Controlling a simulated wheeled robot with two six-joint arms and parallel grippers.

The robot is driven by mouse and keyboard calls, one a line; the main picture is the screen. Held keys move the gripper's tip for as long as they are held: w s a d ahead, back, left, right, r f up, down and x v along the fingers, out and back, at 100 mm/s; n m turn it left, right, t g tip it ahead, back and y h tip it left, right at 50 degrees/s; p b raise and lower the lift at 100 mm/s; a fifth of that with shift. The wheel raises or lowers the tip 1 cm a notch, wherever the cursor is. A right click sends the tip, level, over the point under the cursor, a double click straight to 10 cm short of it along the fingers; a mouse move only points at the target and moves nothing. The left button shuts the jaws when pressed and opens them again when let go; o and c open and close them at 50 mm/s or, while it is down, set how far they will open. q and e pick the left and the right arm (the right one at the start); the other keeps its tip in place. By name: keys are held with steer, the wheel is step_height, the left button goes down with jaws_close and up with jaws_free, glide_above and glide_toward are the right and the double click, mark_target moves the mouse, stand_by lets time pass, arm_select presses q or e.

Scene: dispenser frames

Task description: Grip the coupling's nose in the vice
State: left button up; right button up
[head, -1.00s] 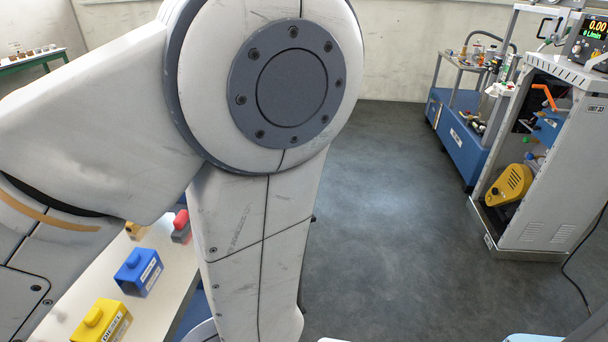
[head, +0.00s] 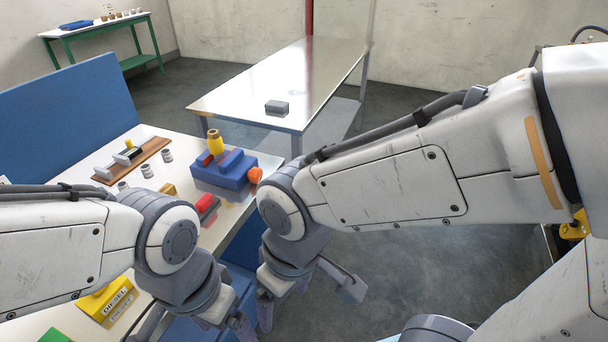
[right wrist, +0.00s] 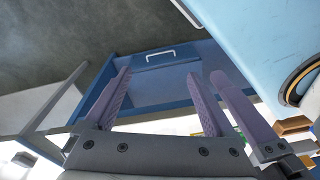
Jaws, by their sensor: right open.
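A blue vice-like block (head: 228,176) with red parts and an orange knob (head: 255,175) sits at the far right corner of the bench in the head view. A yellow, brass-like fitting (head: 215,142), perhaps the coupling, stands upright at its back; I cannot tell whether it is between the jaws. My right gripper (head: 306,298) is open and empty, low in front of the bench and apart from the vice. Its spread fingers also show in the right wrist view (right wrist: 160,76). My left gripper (head: 198,330) is at the bottom edge, partly cut off.
The bench holds a wooden board (head: 133,160), several small metal cups, a red and grey block (head: 208,208) and a yellow DIESEL block (head: 106,300). A steel table (head: 285,85) with a grey block (head: 276,107) stands behind. Open floor (head: 400,270) lies right.

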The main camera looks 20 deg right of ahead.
steer(key=w+d+f+t+y+b, duration=0.2)
steer(key=w+t, duration=0.5)
steer(key=w, duration=1.9)
steer(key=n+t+y+b, duration=0.3)
steer(key=n+y+b, duration=0.25)
steer(key=y, duration=0.55)
glide_toward(259, 176)
steer(key=p+x, duration=0.1)
steer(key=x, duration=0.7)
steer(key=shift+w+a+f, duration=0.15)
steer(key=shift+w, duration=0.1)
steer(key=c, duration=1.4)
